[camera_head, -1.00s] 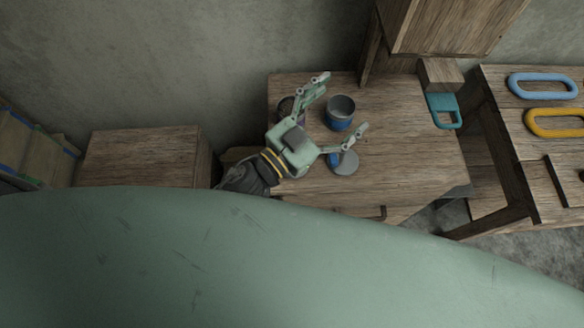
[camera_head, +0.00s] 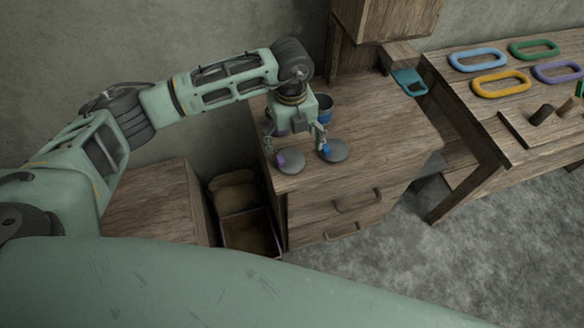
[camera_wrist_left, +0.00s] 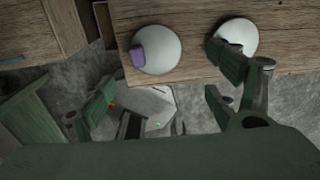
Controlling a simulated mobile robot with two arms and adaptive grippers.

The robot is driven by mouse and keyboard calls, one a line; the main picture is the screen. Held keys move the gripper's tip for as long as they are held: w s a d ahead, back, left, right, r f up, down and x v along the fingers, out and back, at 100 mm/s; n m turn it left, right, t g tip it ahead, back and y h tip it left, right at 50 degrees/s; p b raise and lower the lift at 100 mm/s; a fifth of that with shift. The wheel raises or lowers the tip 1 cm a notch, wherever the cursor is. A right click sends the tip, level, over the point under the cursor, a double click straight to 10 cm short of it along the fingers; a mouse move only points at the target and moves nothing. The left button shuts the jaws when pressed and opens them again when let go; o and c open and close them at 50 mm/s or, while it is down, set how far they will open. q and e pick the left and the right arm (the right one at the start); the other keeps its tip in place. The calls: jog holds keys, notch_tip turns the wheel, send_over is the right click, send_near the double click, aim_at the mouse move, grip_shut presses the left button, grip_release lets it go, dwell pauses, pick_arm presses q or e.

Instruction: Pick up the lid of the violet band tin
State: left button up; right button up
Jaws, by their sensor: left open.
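The lid with a violet handle (camera_head: 294,162) is a grey disc lying flat near the front left edge of the cabinet top. It also shows in the left wrist view (camera_wrist_left: 164,57). A similar lid with a blue handle (camera_head: 336,153) lies to its right. In the left wrist view, a finger partly covers this second lid (camera_wrist_left: 241,33). My left gripper (camera_head: 294,144) is open and empty, pointing down just behind and above the violet-handled lid. The violet band tin is mostly hidden behind the gripper. The blue band tin (camera_head: 324,106) stands behind it. My right gripper is out of view.
The right-hand table carries several coloured rings, including a yellow one (camera_head: 500,83). An open crate (camera_head: 251,238) stands on the floor left of the cabinet. The cabinet top's right part is clear.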

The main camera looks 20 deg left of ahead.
aim_at(289, 161)
pick_arm(q)
jog(key=shift+w+a+f, duration=0.15)
jog(key=shift+a+f, duration=0.05)
jog(key=shift+a, duration=0.15)
jog(key=f+p, duration=0.2)
jog(key=f, duration=0.4)
jog(key=shift+a+f, duration=0.15)
jog(key=shift+a, duration=0.05)
jog(key=shift+f, duration=0.55)
jog(key=c, duration=1.1)
